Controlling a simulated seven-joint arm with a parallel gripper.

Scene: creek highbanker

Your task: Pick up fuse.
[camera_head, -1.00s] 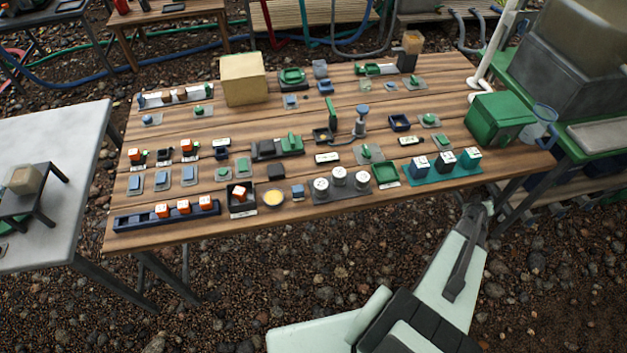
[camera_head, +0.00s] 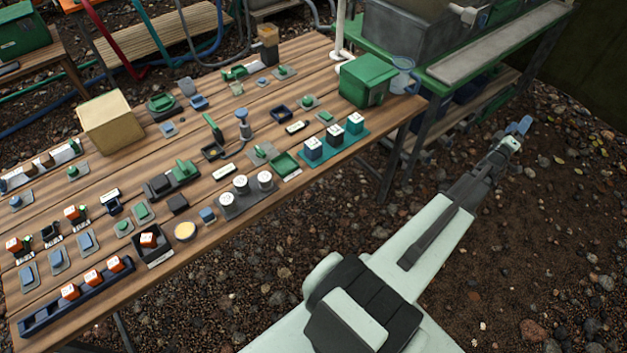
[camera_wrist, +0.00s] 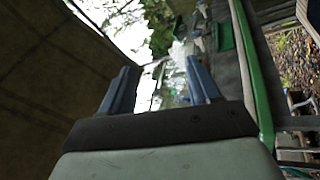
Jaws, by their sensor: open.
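The wooden table (camera_head: 290,205) holds many small parts. Orange blocks with white-marked tops sit in a dark rail (camera_head: 52,318) at the near left, white-topped round pieces in a grey holder (camera_head: 232,212), and blue and teal blocks on a teal base (camera_head: 340,147). I cannot tell which part is the fuse. My gripper (camera_head: 516,127) is beyond the table's right end, above the gravel and away from all these parts. In the wrist view my gripper (camera_wrist: 162,82) shows two blue fingers apart with nothing between them.
A green box (camera_head: 368,80) and a clear jug (camera_head: 402,75) stand at the table's right end. A green-framed bench (camera_head: 430,75) with a grey tank is behind. A tan box (camera_head: 112,122) stands on the table. Gravel around my gripper is free.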

